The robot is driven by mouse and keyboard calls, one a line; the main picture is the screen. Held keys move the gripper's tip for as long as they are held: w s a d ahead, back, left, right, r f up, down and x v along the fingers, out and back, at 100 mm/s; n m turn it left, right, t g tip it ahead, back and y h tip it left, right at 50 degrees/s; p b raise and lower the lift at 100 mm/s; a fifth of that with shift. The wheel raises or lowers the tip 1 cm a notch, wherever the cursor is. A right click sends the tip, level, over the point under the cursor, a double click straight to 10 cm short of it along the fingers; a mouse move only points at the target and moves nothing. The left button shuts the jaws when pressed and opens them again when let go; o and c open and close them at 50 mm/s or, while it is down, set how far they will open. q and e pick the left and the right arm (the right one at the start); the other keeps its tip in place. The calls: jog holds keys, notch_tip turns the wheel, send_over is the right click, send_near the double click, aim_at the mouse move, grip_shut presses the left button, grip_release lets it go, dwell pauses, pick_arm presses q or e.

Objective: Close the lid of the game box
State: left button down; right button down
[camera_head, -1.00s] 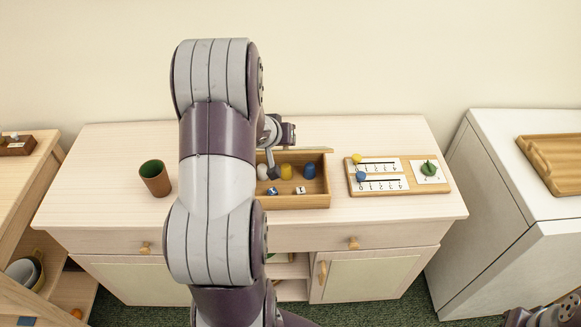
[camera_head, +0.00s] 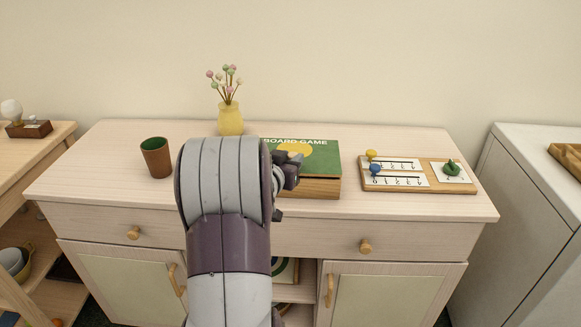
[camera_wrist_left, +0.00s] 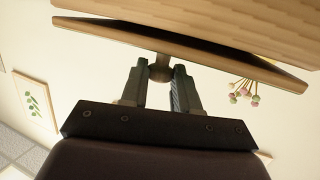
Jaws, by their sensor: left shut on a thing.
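The game box (camera_head: 318,188) is a wooden box on the cabinet top. Its green lid (camera_head: 322,160), marked "BOARD GAME", lies over it nearly level and covers the inside. A narrow dark gap shows at the front, and between lid (camera_wrist_left: 110,35) and box (camera_wrist_left: 200,18) in the left wrist view. My left gripper (camera_head: 292,172) is at the lid's front edge. In the left wrist view its fingers (camera_wrist_left: 160,82) are shut on a small round knob (camera_wrist_left: 161,66) on that edge. My arm hides the box's left part. My right gripper is out of view.
A green-lined cup (camera_head: 156,157) stands left on the cabinet top (camera_head: 110,165). A wooden counting board (camera_head: 418,184) with pegs lies close to the right. The front strip is clear.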

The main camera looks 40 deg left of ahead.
pick_arm(q)
jog(key=shift+s+d+f, duration=0.1)
jog(key=shift+f, duration=0.55)
jog(key=c, duration=0.8)
grip_release()
jog(key=shift+r, duration=0.15)
jog(key=shift+s+r, duration=0.1)
jog(key=shift+s, duration=0.25)
jog(key=p+v, duration=0.2)
jog(key=v, duration=0.9)
jog(key=shift+s+d, duration=0.25)
jog(key=shift+s, duration=0.15)
